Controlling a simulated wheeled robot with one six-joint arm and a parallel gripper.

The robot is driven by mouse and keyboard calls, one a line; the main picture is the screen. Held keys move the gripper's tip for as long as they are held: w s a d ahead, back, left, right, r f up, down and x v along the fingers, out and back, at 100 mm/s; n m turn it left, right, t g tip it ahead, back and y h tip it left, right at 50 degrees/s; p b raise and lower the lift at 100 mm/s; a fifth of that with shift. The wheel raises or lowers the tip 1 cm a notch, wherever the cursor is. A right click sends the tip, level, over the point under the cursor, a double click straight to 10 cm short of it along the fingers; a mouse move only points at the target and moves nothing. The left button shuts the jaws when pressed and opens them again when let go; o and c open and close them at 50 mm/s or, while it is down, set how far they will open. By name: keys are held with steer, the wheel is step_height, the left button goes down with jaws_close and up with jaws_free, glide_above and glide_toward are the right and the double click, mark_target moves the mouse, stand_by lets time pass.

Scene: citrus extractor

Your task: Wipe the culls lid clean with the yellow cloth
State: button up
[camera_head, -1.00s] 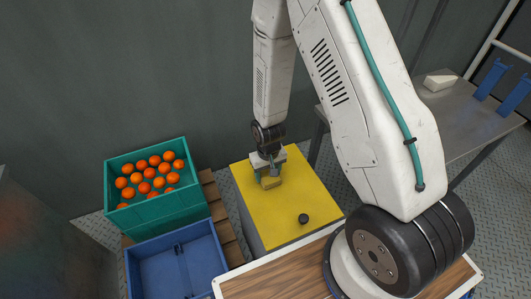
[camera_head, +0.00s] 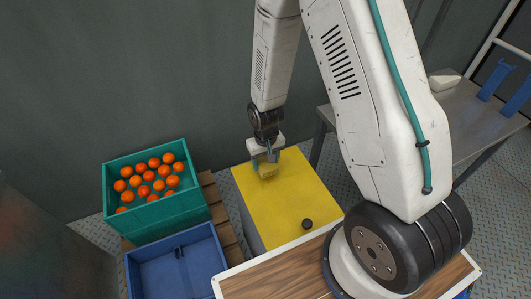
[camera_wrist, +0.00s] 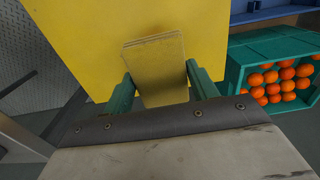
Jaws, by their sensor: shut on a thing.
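The culls lid is a flat yellow top (camera_head: 285,205) on a grey bin, and it shows no clear marks from here. It also fills much of the wrist view (camera_wrist: 90,45). A dark round knob (camera_head: 307,224) stands near the lid's front edge. My gripper (camera_head: 267,165) is over the far part of the lid. It is shut on the folded yellow cloth (camera_wrist: 155,62), which is a duller yellow than the lid. The cloth (camera_head: 268,172) is low over the lid, and I cannot tell whether it touches.
A green crate of oranges (camera_head: 168,212) stands on a wooden pallet (camera_head: 222,215) left of the bin. An empty blue crate (camera_head: 178,262) is in front of it. A grey metal table (camera_head: 460,120) with a white block (camera_head: 444,82) is at the right.

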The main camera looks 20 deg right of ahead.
steer(key=shift+r, duration=1.75)
